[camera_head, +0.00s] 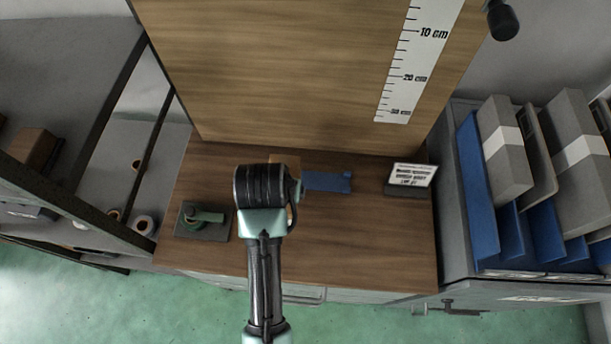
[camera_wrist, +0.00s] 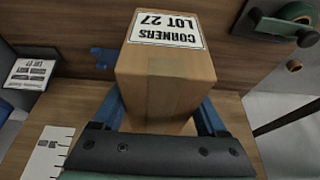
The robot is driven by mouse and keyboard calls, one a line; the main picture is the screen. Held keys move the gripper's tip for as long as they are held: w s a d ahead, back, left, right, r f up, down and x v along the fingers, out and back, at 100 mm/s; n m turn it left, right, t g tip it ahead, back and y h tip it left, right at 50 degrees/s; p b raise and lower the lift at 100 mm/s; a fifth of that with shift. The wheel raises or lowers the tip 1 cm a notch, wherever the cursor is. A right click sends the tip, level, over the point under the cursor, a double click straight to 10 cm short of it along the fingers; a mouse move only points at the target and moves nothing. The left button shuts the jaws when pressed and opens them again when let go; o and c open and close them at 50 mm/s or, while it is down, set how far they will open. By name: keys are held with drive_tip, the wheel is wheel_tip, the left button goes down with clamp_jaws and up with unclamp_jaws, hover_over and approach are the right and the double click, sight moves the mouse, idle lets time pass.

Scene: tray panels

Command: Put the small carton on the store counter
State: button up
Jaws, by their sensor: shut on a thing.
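The small carton (camera_wrist: 165,75) is a brown box with a white label reading "CORNERS LOT 27", upside down in the wrist view. My gripper (camera_wrist: 163,118) is shut on it, with a blue finger on each side. In the head view my wrist hides most of the carton; only a tan bit (camera_head: 287,160) shows behind it. The store counter (camera_head: 370,240) is a dark brown wooden top below my arm; it also shows in the wrist view (camera_wrist: 75,28). I cannot tell whether the carton touches the counter.
A blue flat piece (camera_head: 327,181) lies right of my wrist. A sign on a stand (camera_head: 410,178) is at the right, a green tool on a grey plate (camera_head: 203,221) at the left. A tall wooden panel with a ruler (camera_head: 410,70) closes the back. The front right is clear.

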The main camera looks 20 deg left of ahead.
drive_tip(key=f, duration=0.4)
drive_tip(key=shift+s+f, duration=0.15)
drive_tip(key=shift+s, duration=0.1)
drive_tip(key=shift+w+f+p, duration=0.1)
drive_tip(key=shift+f+p, duration=0.35)
drive_tip(key=shift+f, duration=2)
drive_tip(key=shift+f, duration=0.1)
drive_tip(key=o, duration=1.6)
drive_tip(key=shift+c, duration=0.2)
drive_tip(key=shift+v, duration=6.1)
